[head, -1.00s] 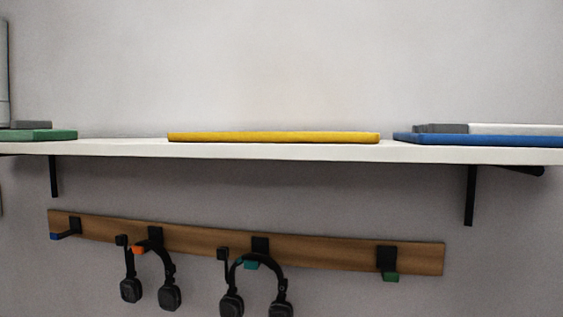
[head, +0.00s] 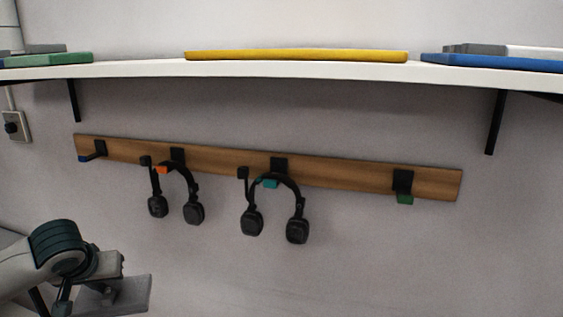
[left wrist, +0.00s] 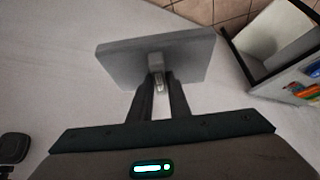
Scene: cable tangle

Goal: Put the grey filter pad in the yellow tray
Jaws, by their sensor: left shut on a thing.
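The grey filter pad shows as a flat grey slab in the left wrist view (left wrist: 190,54) and low at the left in the head view (head: 130,296). My left gripper (left wrist: 157,88) is shut on the pad, gripping a small raised part at its middle. In the head view my left gripper (head: 103,284) is well below and left of the shelf. The yellow tray (head: 296,56) is on the shelf, seen almost edge-on, so its inside is hidden. My right gripper is not in view.
The white shelf (head: 300,70) also bears a green tray (head: 50,60) and a blue tray (head: 490,63) with grey and white pieces. Below hangs a wooden hook rail (head: 340,176) with two headphones. An open-topped box (left wrist: 285,60) stands right in the wrist view.

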